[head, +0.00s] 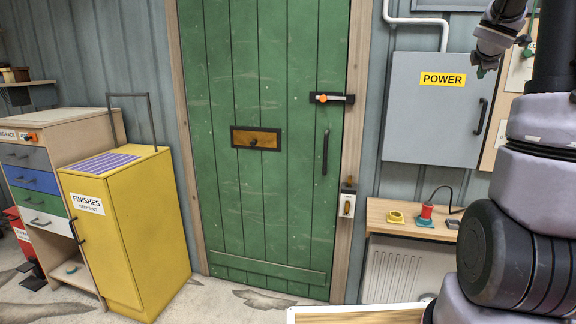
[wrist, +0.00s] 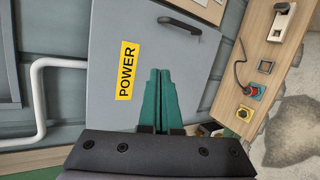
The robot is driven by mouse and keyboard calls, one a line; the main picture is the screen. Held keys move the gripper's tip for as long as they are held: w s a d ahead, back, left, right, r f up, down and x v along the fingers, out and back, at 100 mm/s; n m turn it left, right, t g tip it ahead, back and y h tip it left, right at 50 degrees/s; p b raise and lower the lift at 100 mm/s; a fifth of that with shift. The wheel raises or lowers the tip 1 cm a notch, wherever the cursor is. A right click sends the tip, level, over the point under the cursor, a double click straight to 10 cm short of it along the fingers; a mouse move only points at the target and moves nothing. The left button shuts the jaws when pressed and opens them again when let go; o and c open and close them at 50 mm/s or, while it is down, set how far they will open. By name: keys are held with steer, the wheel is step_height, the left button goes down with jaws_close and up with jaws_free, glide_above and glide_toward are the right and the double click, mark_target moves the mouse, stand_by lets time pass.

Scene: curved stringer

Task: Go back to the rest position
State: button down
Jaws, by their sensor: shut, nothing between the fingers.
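My gripper (wrist: 160,84) shows in the wrist view with its two green fingers pressed together and nothing between them. It points toward the grey power cabinet (wrist: 135,30), which has a yellow POWER label and a dark handle. In the head view my gripper (head: 481,72) hangs at the upper right, in front of the right part of the power cabinet (head: 430,130). The cabinet door looks closed. My arm fills the right edge of the head view and hides part of the wall there.
A green door (head: 275,190) with a latch (head: 332,98) stands in the middle. A yellow FINISHES cabinet (head: 150,240) and a drawer unit (head: 60,135) stand left. A wooden shelf (head: 385,226) holds a red button (head: 426,212). The floor before the door is open.

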steer(key=s+a+f+m+g+y, duration=0.1)
steer(key=s+a+f+m+y, duration=0.1)
steer(key=s+a+m, duration=0.4)
steer(key=s+a+f+m+g+y, duration=0.1)
steer(key=s+a+m+y, duration=0.3)
steer(key=s+a, duration=1.1)
steer(key=s+a+f+m+g+y, duration=0.2)
steer(key=s+a+f+m, duration=0.1)
steer(key=s+a+m, duration=0.5)
steer(key=s+a, duration=0.3)
steer(key=a, duration=0.3)
steer(key=shift+s+f+m+y, duration=0.15)
steer(key=shift+f+m+y, duration=0.25)
